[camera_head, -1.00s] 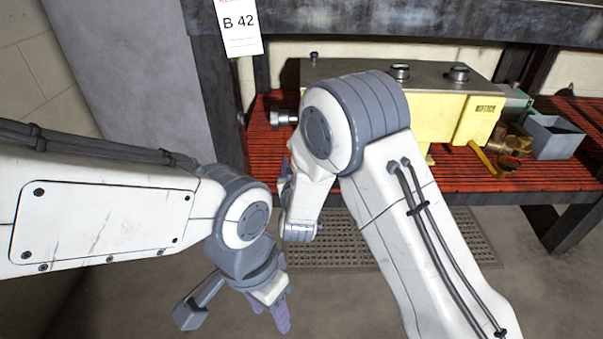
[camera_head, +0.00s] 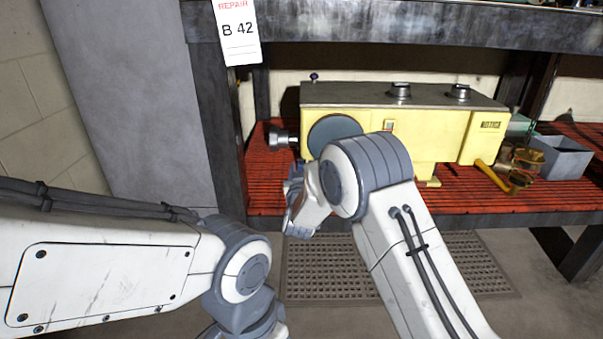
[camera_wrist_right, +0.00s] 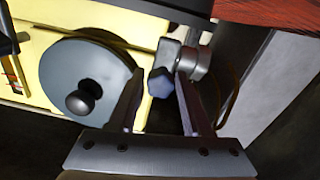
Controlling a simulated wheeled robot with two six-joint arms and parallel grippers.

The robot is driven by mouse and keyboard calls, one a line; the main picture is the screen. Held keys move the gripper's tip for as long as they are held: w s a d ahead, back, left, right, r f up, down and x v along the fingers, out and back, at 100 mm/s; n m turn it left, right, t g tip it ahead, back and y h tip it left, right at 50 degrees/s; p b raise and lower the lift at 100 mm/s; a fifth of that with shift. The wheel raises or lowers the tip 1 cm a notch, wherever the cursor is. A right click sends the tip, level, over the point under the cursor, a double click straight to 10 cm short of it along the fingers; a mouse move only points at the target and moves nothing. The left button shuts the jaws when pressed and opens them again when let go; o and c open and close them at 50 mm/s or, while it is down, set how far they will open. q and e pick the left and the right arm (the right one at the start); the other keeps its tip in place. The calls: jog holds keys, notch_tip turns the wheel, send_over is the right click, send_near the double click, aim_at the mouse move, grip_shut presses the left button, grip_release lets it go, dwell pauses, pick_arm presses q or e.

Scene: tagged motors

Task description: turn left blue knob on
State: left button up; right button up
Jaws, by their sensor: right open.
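A yellow machine (camera_head: 440,135) with a dark grey top stands on the red slatted bench. A small dark blue-purple knob (camera_head: 314,76) stands up at its top left corner. A metal fitting (camera_head: 283,139) sticks out of its left end. In the right wrist view, a faceted blue-grey knob (camera_wrist_right: 160,84) is in front of a grey metal fitting (camera_wrist_right: 192,60). My right gripper (camera_wrist_right: 160,92) is open, with its fingers on either side of that knob in the picture; I cannot tell if they touch it. My left gripper is below the picture.
A grey disc (camera_wrist_right: 88,68) with a black handle (camera_wrist_right: 80,100) lies beside my right gripper. Two dark knobs (camera_head: 400,90) (camera_head: 460,92) stand on the machine's top. A grey bin (camera_head: 562,157) is at the right. A shelf beam (camera_head: 400,28) runs above; a grey upright panel (camera_head: 130,100) is left.

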jog(key=shift+w, duration=0.1)
grip_shut()
